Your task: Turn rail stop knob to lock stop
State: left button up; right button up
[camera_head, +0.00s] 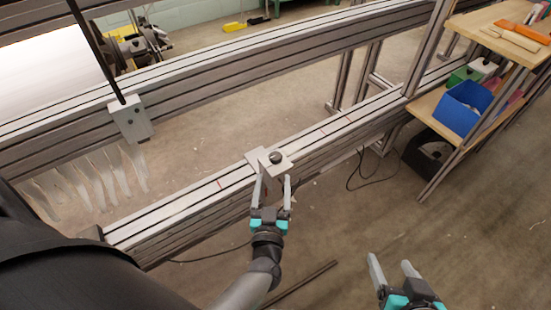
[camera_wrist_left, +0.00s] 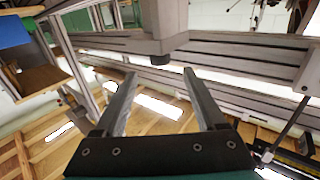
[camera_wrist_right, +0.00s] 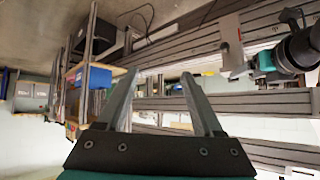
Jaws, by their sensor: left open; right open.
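My right gripper (camera_head: 391,263) is open and empty, low and right of the rail. The right wrist view shows the stop (camera_wrist_right: 232,42) beside my left gripper.
The lower rail (camera_head: 340,130) runs diagonally, with red marks along it; an upper rail (camera_head: 210,65) runs behind. A block with a black rod (camera_head: 131,118) sits on the upper rail. A shelf with a blue bin (camera_head: 462,107) stands at right. Open floor lies in front.

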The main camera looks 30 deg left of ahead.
aim_at(275, 162)
pick_arm(q)
jog(key=b+x, duration=0.1)
jog(key=x, duration=0.1)
jog(key=shift+w+a, duration=0.1)
jog(key=shift+w, duration=0.15)
jog(key=shift+b+x, duration=0.35)
jog(key=shift+x, duration=0.75)
jog(key=shift+b+x, duration=0.4)
jog(key=shift+x, duration=0.65)
jog(key=shift+b+x, duration=0.35)
jog(key=shift+x, duration=0.55)
pick_arm(e)
jog(key=shift+w+a+r+m+t+y, duration=0.1)
jog(key=shift+a+r+t+y, duration=0.4)
jog(key=shift+a+t, duration=0.4)
jog(key=shift+a+r+m+t+y, duration=0.1)
jog(key=shift+a+r+t+y, duration=0.4)
jog(key=shift+a+t, duration=0.45)
jog(key=shift+w+a+r+m+t+y, duration=0.1)
jog(key=shift+a+r+t+y, duration=0.5)
jog(key=shift+t, duration=0.45)
jog(key=shift+a+f, duration=0.1)
jog(key=shift+f, duration=0.05)
pick_arm(q)
jog(key=shift+c, duration=0.3)
grip_shut()
